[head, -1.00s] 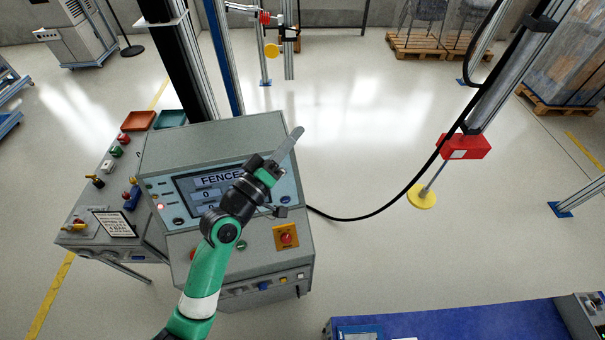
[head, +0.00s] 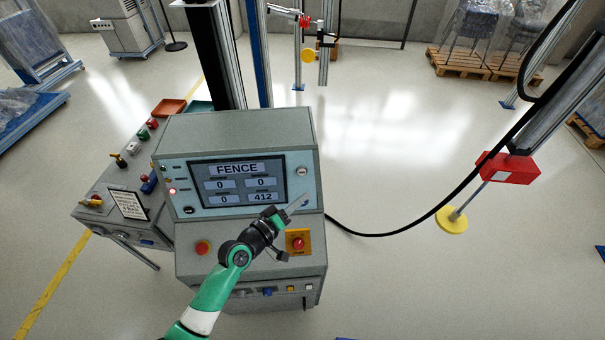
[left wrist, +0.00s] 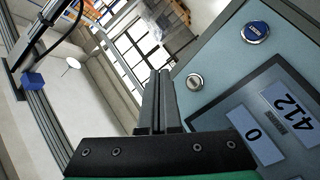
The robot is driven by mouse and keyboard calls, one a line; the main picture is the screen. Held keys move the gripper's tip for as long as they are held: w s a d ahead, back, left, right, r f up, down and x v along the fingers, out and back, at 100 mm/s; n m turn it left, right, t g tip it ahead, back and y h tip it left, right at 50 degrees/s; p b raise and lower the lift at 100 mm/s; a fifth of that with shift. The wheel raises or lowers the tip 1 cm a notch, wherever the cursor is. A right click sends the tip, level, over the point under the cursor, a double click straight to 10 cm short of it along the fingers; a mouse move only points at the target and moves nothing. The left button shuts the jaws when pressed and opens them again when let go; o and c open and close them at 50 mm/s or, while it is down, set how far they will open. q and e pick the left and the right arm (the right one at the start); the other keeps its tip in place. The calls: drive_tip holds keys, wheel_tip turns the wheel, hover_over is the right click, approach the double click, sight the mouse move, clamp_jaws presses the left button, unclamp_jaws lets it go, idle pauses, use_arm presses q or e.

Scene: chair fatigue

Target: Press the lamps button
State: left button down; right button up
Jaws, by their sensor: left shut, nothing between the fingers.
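The grey console (head: 235,132) carries a screen reading FENCE (head: 237,169). Right of the screen are a pale round button (head: 302,172) above and a blue button (head: 304,202) below. The left wrist view also shows the blue button (left wrist: 256,32) and the pale, silver-rimmed button (left wrist: 194,82). No lamps label is readable, so I cannot tell which control is the lamps button. My left gripper (head: 297,203) is shut and empty, in front of the screen's lower right corner, by the blue button; contact cannot be told. Its shut fingers show in the left wrist view (left wrist: 159,100).
A red button on a yellow plate (head: 298,243) and another red button (head: 203,248) flank my arm on the console's lower face. A side table (head: 120,190) with coloured controls stands left. A black cable (head: 380,234) runs right across open floor.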

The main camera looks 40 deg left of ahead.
sight(302, 172)
use_arm(q)
drive_tip(key=w+a+f+b, duration=0.2)
drive_tip(key=w+a+b, duration=0.3)
drive_tip(key=a+b, duration=0.1)
drive_tip(key=shift+w+a+b, duration=0.25)
drive_tip(key=shift+w+b, duration=0.1)
drive_tip(key=shift+b, duration=0.5)
drive_tip(key=shift+f, duration=0.1)
idle(1.4)
drive_tip(key=shift+w+a+b, duration=0.25)
drive_tip(key=shift+a+b, duration=0.05)
drive_tip(key=shift+b, duration=0.2)
